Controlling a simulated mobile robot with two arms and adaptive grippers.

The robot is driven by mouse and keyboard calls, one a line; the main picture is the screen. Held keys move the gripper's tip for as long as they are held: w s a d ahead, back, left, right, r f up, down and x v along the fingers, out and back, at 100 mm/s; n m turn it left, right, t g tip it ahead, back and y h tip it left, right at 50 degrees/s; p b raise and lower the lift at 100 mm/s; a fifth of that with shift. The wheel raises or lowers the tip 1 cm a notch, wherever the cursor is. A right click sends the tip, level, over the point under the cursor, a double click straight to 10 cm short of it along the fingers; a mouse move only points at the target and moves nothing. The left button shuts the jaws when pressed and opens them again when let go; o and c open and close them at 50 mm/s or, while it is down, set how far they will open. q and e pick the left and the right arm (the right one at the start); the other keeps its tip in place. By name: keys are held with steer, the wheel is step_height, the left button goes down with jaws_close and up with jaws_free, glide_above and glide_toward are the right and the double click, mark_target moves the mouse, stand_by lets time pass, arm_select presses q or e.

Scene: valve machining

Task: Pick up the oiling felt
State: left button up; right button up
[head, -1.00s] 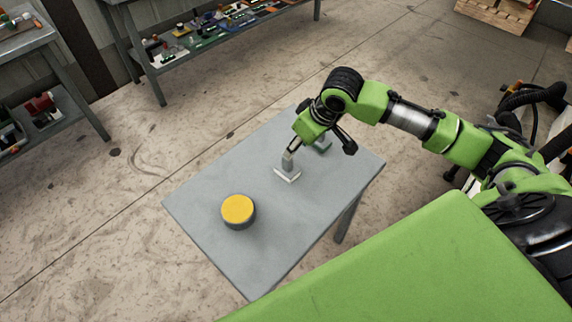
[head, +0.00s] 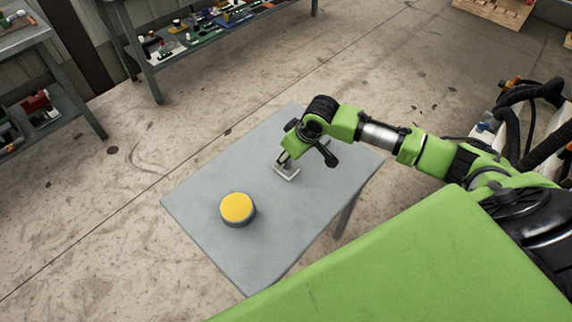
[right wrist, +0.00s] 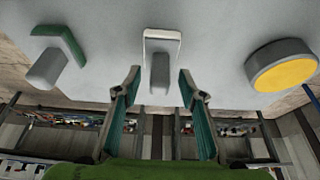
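A pale, flat-based block with a grey handle (right wrist: 160,72), which looks like the oiling felt, stands on the grey table; its pale base (head: 288,173) also shows in the head view. A similar block with a green base (right wrist: 66,48) is to its left in the right wrist view, hidden by my arm in the head view. My right gripper (right wrist: 159,75) is open, its two fingers on either side of the pale block's grey handle, not visibly touching it. In the head view the right gripper (head: 283,158) is just above that block. My left gripper is not in view.
A round grey tin with a yellow top (head: 237,208) sits near the table's left side; it also shows at right in the right wrist view (right wrist: 283,68). The grey table (head: 215,180) is otherwise largely clear. Shelves with parts (head: 205,38) stand at the back.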

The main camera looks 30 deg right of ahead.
jaws_close()
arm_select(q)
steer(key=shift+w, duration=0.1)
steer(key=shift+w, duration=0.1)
arm_select(e)
steer(key=shift+r, duration=0.15)
steer(key=shift+w+r, duration=0.1)
steer(key=shift+r, duration=0.15)
step_height(320, 180, up, 2)
steer(key=shift+r, duration=0.15)
arm_select(q)
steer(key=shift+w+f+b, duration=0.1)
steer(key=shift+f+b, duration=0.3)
steer(key=shift+b, duration=0.05)
arm_select(e)
steer(key=s+r, duration=1)
steer(key=s, duration=0.4)
steer(key=shift+a, duration=0.45)
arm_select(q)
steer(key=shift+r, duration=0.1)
